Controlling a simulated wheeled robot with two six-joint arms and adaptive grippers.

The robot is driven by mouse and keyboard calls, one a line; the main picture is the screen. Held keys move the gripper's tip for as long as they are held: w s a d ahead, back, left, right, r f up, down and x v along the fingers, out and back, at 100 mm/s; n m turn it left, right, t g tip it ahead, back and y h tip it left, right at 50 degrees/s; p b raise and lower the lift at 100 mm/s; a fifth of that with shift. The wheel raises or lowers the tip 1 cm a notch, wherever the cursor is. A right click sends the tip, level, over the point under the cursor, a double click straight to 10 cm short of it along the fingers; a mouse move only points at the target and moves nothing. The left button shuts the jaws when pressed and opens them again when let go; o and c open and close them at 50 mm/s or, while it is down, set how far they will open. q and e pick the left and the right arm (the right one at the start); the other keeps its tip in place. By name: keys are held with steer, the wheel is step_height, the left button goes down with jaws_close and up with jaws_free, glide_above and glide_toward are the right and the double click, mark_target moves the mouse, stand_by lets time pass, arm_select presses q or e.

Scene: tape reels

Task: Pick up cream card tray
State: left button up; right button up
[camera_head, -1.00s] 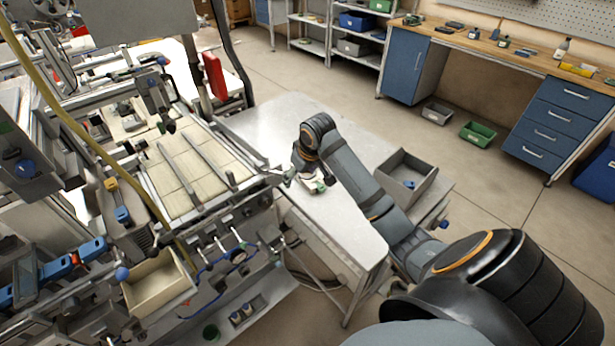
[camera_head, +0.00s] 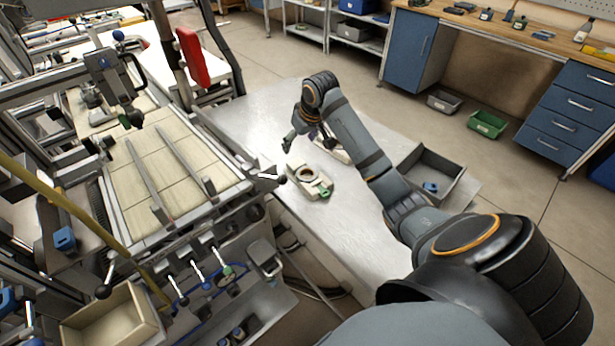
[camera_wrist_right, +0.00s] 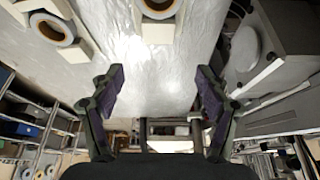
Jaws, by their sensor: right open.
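A cream tray (camera_head: 318,190) with a tape reel in it and a green piece at its front corner lies on the grey metal table. A second cream tray (camera_head: 341,154) lies behind it, partly hidden by my right arm. Two cream trays show cut off at the top of the right wrist view, one at the top middle (camera_wrist_right: 158,32) and one at the left (camera_wrist_right: 86,42), each with a reel. My right gripper (camera_wrist_right: 160,95) is open and empty, its purple pads apart, with bare table between them. In the head view my right gripper (camera_head: 308,141) is above the table, just beyond the nearer tray.
A machine with a slatted bed (camera_head: 150,165) stands left of the table (camera_head: 262,120). A grey bin (camera_head: 455,178) with a blue piece sits at the right. An open cream box (camera_head: 112,322) is at the lower left. The table's far left part is clear.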

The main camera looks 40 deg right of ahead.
mark_target(294, 160)
steer(key=x, duration=0.5)
steer(key=shift+f, duration=0.25)
steer(key=shift+w+d+f, duration=0.1)
steer(key=shift+w+f, duration=0.1)
steer(key=shift+f, duration=0.1)
steer(key=shift+f+p, duration=0.25)
steer(key=shift+p, duration=0.1)
steer(key=x, duration=0.4)
steer(key=shift+w+f, duration=0.15)
steer(key=shift+f, duration=0.2)
steer(key=shift+r, duration=0.1)
steer(key=shift+c, duration=0.9)
arm_select(q)
steer(key=w, duration=0.1)
steer(key=w+d, duration=0.1)
steer(key=w, duration=0.1)
steer(key=shift+w+r+t, duration=0.1)
steer(key=shift+r+t, duration=0.1)
steer(key=shift+t, duration=0.1)
arm_select(e)
steer(key=c, duration=1.2)
